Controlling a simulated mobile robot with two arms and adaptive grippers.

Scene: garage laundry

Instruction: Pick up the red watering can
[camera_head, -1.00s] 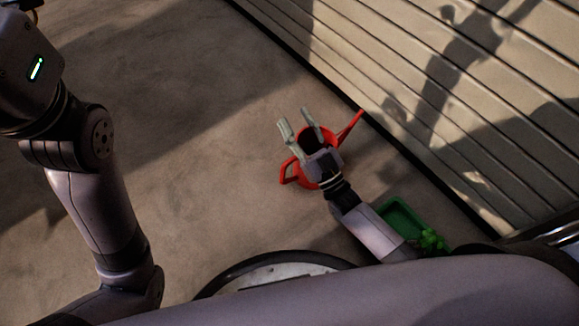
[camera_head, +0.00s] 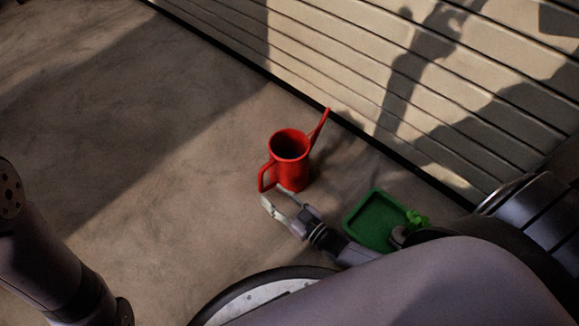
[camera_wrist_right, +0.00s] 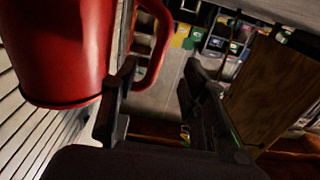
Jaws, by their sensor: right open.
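The red watering can (camera_head: 291,168) stands upright on the concrete floor, with its open top facing up. Its spout points to the upper right and its loop handle is on the lower left. My right gripper (camera_head: 279,200) is open beside the can's base, just below the handle. In the right wrist view the can (camera_wrist_right: 60,50) fills the upper left, and its handle reaches toward the open fingers (camera_wrist_right: 160,95). The left finger looks close to the handle; I cannot tell whether they touch. Nothing is held. My left gripper is out of view.
A ribbed shutter door (camera_head: 400,90) runs behind the can. The floor to the left is clear. Shelves with bins (camera_wrist_right: 220,40) show in the right wrist view.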

